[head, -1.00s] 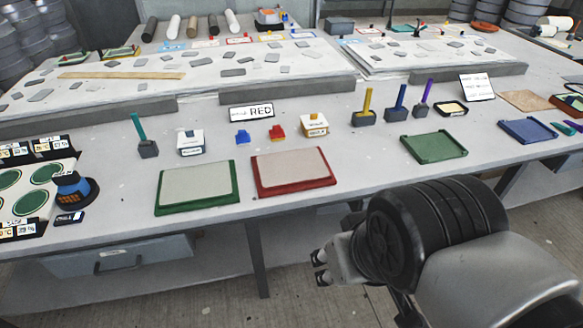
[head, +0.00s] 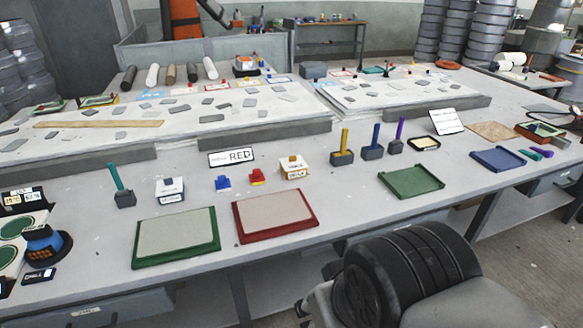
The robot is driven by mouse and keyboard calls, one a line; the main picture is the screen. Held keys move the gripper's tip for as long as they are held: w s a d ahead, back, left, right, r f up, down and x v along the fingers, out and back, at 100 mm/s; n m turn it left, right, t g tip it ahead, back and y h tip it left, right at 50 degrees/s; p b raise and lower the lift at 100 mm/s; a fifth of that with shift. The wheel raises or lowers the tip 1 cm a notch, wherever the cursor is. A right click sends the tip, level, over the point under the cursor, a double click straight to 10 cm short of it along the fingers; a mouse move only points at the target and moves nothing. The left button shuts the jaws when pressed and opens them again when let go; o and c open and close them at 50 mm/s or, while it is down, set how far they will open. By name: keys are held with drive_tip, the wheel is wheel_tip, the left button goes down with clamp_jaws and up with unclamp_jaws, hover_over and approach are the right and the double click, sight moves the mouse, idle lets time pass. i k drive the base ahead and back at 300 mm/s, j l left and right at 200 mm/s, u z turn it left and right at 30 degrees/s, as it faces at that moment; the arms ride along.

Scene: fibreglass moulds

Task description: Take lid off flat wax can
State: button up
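No can is clearly recognisable as the flat wax can. A small flat black-rimmed item with a cream top (head: 424,143) lies in front of the white sign at the right; I cannot tell whether it is the can or has a lid. A squat dark round object with blue and orange parts (head: 45,246) sits at the left table edge. My gripper (head: 302,310) is low in the picture, in front of the table and apart from everything on it. Only a small part of it shows beside my arm, and its finger opening is unclear.
The long grey table holds a green-framed board (head: 175,238), a red-framed board (head: 275,214), a green tray (head: 412,181) and a blue tray (head: 497,158). Upright coloured-handled tools, including a yellow one (head: 344,142), stand behind. Large mould slabs (head: 165,125) fill the back.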

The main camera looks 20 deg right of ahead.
sight(290, 163)
drive_tip(key=i+l+u, duration=0.5)
drive_tip(key=i+l, duration=0.15)
drive_tip(key=l, duration=0.25)
drive_tip(key=i+l+u, duration=0.2)
drive_tip(key=l, duration=0.15)
drive_tip(key=i+l+u, duration=0.15)
drive_tip(key=l, duration=0.25)
drive_tip(key=i, duration=0.3)
